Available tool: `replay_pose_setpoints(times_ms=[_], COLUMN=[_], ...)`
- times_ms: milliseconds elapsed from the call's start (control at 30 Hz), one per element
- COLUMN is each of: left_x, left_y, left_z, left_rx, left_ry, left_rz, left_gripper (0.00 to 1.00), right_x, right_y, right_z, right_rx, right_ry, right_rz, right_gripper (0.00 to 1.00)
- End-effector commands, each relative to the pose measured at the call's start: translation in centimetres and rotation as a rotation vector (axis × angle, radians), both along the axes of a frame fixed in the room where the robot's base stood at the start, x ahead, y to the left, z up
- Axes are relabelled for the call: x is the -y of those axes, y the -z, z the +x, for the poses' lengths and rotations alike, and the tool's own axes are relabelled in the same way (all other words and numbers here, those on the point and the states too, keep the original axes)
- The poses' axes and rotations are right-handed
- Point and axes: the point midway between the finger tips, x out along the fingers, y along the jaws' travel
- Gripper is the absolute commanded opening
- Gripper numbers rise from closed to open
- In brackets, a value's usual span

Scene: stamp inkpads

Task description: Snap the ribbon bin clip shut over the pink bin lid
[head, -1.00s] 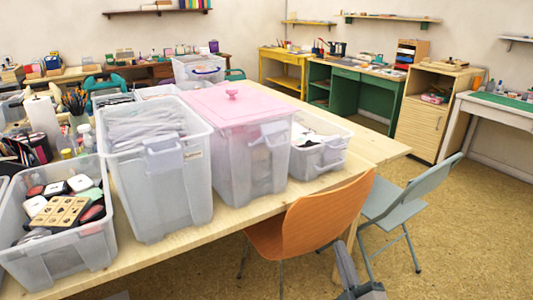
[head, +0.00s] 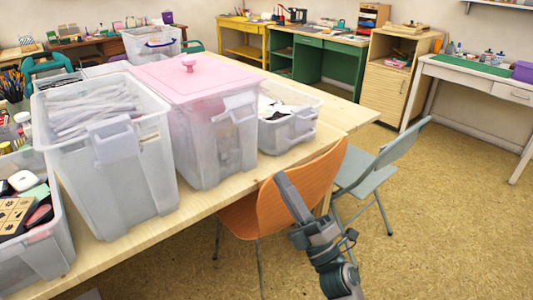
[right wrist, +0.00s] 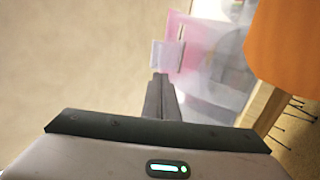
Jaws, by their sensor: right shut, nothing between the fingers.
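The pink lid (head: 205,80) with a round knob lies on a tall translucent bin (head: 205,150) on the table. A pale translucent clip (head: 240,104) sticks out from the bin's upper side facing the chairs, below the lid's edge. In the right wrist view the clip (right wrist: 166,54) is a pale lilac flap beside the pink area, just beyond the fingertips. My right gripper (head: 280,178) is shut and empty, in front of the orange chair, with its fingers pointing up. Its fingers (right wrist: 160,78) look apart from the clip. My left gripper is out of view.
An open bin of pale ribbons or strips (head: 70,150) stands left of the lidded bin, with its own clip. A lower bin (head: 285,135) stands to the right. The orange chair (head: 300,190) and grey chair (head: 375,165) stand close by.

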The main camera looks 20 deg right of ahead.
Motion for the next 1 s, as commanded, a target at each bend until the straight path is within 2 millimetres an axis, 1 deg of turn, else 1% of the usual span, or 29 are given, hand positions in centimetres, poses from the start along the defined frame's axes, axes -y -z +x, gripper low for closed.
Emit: replay_pose_setpoints(times_ms=[167, 267, 433, 500, 700, 900, 1000], left_x=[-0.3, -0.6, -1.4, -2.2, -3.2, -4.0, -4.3], left_y=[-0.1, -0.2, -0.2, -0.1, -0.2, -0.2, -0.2], left_z=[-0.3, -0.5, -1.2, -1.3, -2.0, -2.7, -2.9], left_rx=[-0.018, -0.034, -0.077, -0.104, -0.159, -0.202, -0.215], left_ry=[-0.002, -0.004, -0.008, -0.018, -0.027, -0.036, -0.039], left_rz=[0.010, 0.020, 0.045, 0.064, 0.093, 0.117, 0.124], left_gripper=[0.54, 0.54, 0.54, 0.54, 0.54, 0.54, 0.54], right_x=[-0.3, -0.6, -1.3, -1.6, -2.5, -3.1, -3.3], right_y=[-0.9, -1.7, -3.5, -4.3, -6.4, -7.8, -8.2], right_z=[1.0, 1.8, 3.9, 4.8, 7.5, 9.5, 10.0], right_rx=[0.000, 0.002, 0.002, 0.002, 0.001, 0.000, 0.000], right_ry=[0.000, -0.001, 0.000, 0.000, 0.000, 0.000, -0.001], right_rz=[0.000, 0.000, -0.001, -0.001, -0.001, 0.000, 0.001], right_gripper=[0.00, 0.00, 0.00, 0.00, 0.00, 0.00, 0.00])
